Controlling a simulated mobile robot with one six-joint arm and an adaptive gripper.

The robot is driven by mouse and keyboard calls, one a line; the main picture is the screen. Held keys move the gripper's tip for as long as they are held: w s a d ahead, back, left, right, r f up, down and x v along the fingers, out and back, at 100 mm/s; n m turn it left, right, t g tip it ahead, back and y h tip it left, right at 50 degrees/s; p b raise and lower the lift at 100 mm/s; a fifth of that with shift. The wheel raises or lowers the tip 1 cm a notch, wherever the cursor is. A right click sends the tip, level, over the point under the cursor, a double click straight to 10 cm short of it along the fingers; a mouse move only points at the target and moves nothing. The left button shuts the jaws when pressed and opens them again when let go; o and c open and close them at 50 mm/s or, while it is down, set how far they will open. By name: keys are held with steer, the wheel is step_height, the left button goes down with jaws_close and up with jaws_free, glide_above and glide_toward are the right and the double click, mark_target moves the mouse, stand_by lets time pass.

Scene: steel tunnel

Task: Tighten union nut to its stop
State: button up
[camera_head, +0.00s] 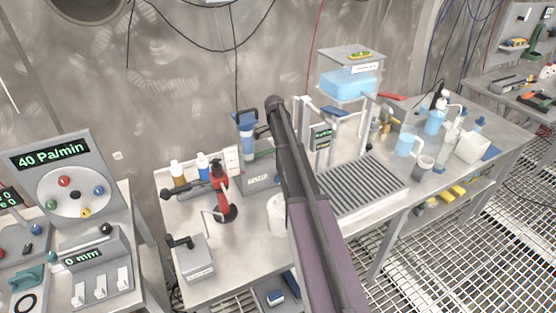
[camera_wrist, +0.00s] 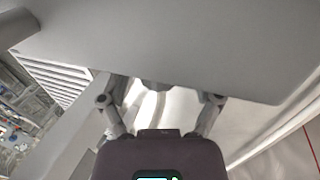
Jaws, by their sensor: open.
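In the wrist view my gripper (camera_wrist: 158,92) has its two fingers spread wide apart, and their tips reach the edge of a large grey plate (camera_wrist: 190,40) that fills the upper picture. In the head view my arm crosses the bench and hides part of the water rig (camera_head: 350,58), which has a blue tank and grey pipes. I cannot make out the nut or my fingers there.
A slatted drain tray (camera_head: 365,188) lies on the bench below the rig. A blue filter housing (camera_head: 247,137), a red tool on a stand (camera_head: 221,190) and bottles stand to the left. Jugs (camera_head: 408,144) and containers crowd the right.

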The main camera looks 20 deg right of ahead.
steer(key=shift+s+t, duration=0.1)
steer(key=shift+t, duration=0.2)
